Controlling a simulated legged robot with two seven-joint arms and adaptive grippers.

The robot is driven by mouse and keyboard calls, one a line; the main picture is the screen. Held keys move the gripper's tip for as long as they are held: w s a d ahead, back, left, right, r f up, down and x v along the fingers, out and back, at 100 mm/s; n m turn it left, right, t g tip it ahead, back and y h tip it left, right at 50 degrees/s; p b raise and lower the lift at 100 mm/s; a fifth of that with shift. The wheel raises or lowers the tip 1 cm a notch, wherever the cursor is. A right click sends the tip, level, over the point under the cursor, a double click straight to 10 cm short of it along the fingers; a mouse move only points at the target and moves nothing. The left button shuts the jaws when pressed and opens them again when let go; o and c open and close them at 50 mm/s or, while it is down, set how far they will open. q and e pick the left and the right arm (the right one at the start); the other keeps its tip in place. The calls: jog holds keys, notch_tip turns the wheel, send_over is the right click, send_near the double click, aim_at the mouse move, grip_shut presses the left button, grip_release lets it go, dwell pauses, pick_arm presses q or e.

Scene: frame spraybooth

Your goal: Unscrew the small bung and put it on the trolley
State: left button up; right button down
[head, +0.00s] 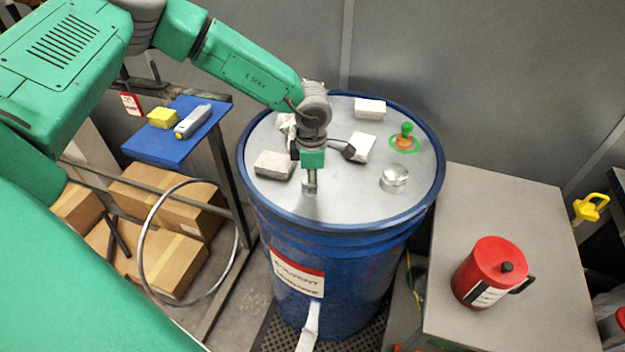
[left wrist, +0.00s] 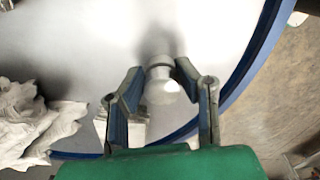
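The blue drum (head: 335,255) has a grey lid (head: 340,205). A small silver bung (head: 310,187) stands near the lid's front edge, directly under my left gripper (head: 311,168). In the left wrist view the bung (left wrist: 161,84) is between the two fingertips of my left gripper (left wrist: 158,72). The fingers are apart, with a visible gap on the left side; contact on the right side is unclear. A larger silver bung (head: 394,178) sits to the right on the lid. A grey-topped trolley or table (head: 540,285) stands right of the drum. My right gripper is not in view.
White blocks (head: 274,165) and a green-and-orange fitting (head: 404,139) lie on the lid, with a white cloth (left wrist: 35,120) nearby. A red can (head: 490,272) stands on the grey top. A blue-topped stand (head: 150,145) holds a yellow sponge (head: 163,118). Cardboard boxes (head: 165,190) are at left.

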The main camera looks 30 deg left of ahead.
pick_arm(q)
jog(key=n, duration=0.4)
jog(key=shift+w+a+n, duration=0.1)
jog(key=shift+a+n, duration=0.05)
jog(key=shift+n, duration=0.15)
jog(key=shift+n, duration=0.5)
jog(key=n, duration=0.3)
jog(key=shift+a+n, duration=0.15)
jog(key=shift+n, duration=0.15)
jog(key=n, duration=0.3)
jog(key=shift+a, duration=0.15)
jog(key=shift+n, duration=0.8)
